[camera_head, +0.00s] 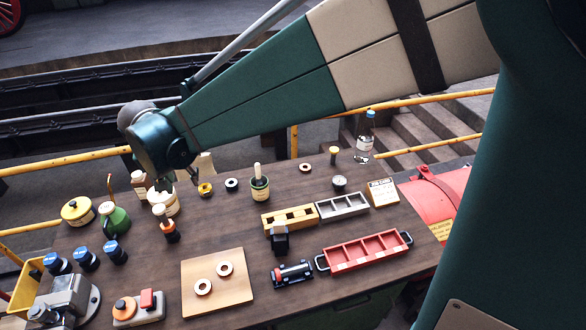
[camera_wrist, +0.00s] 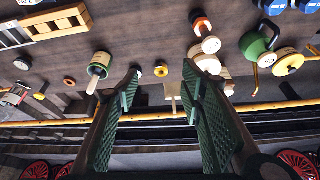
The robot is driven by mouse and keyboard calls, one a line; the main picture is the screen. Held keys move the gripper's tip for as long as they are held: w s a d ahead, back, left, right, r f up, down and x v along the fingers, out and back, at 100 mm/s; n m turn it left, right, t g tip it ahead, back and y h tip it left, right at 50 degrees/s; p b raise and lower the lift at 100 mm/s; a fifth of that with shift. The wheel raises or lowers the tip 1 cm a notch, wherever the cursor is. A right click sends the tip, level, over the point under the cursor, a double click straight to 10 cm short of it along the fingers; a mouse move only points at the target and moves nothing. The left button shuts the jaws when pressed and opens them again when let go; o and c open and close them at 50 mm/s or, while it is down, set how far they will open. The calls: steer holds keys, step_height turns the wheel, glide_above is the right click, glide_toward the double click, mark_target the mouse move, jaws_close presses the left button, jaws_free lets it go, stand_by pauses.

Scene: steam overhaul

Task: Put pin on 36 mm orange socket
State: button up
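My gripper (camera_head: 178,181) hangs over the back left of the bench, fingers spread. In the wrist view its two green fingers (camera_wrist: 161,78) stand apart with nothing held between them. A black cylinder with an orange band (camera_head: 170,230), which may be the orange socket, stands below and in front of the gripper; it also shows in the wrist view (camera_wrist: 201,26). A small upright piece with a yellow head (camera_head: 333,154), possibly the pin, stands at the back right, well away from the gripper. I cannot read any size markings.
Blue-banded cylinders (camera_head: 87,259), a green oil can (camera_head: 114,220) and a yellow tin (camera_head: 77,211) crowd the left. A brush pot (camera_head: 260,188) and a yellow ring (camera_head: 205,190) stand near the gripper. A red tray (camera_head: 366,252) and wooden board (camera_head: 217,297) lie in front.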

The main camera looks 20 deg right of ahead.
steer(key=s+d+r, duration=0.3)
steer(key=s+d, duration=0.2)
steer(key=d, duration=0.5)
steer(key=s+d+r, duration=0.4)
steer(key=d, duration=0.7)
steer(key=s+d+f+n+t, duration=0.1)
steer(key=s+d+f+t, duration=0.1)
steer(key=s+d, duration=1.1)
steer(key=shift+s+d+n+t, duration=0.3)
steer(key=shift+s, duration=0.9)
